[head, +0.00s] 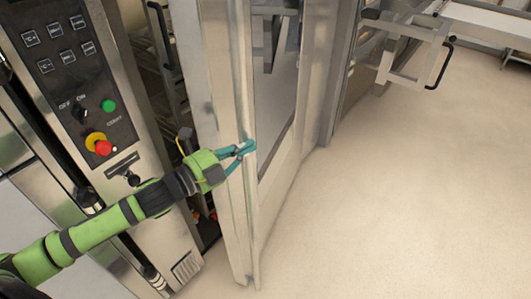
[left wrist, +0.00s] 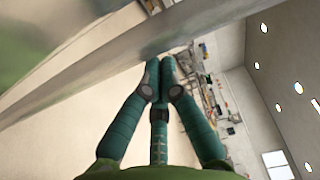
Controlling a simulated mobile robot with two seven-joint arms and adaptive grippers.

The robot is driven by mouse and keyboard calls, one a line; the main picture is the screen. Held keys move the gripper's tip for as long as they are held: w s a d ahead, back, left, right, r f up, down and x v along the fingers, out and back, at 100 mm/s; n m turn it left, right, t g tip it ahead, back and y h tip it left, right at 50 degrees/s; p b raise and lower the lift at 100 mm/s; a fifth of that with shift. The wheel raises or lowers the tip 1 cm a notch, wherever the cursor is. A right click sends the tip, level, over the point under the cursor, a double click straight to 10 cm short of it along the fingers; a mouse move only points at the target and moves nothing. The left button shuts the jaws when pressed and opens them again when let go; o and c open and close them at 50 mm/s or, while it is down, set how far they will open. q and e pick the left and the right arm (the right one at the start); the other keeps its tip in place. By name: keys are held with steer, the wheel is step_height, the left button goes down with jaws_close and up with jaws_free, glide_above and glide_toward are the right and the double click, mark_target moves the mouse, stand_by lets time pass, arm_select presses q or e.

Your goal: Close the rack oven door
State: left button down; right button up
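The rack oven door (head: 222,75) is a tall steel door that stands ajar, with a dark gap between it and the control panel (head: 75,65). My left gripper (head: 246,148) is at the door's edge at mid height, its teal fingers reaching across it. In the left wrist view the fingertips (left wrist: 160,72) are close together with nothing visible between them, and a steel surface (left wrist: 150,40), likely the door, runs just beyond them. Whether they touch the door is hard to tell. My right gripper is in neither view.
The control panel carries a red stop knob (head: 102,147) and a green button (head: 109,105). A black handle (head: 160,35) shows behind the gap. Another steel unit with a protruding black handle (head: 441,65) stands at the back right. The pale floor (head: 400,190) to the right is clear.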

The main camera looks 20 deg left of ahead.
arm_select(q)
steer(key=w+a+b, duration=0.1)
steer(key=a+b, duration=0.2)
steer(key=a, duration=1.4)
steer(key=shift+w+a, duration=0.15)
steer(key=shift+w, duration=0.15)
steer(key=shift+r, duration=0.1)
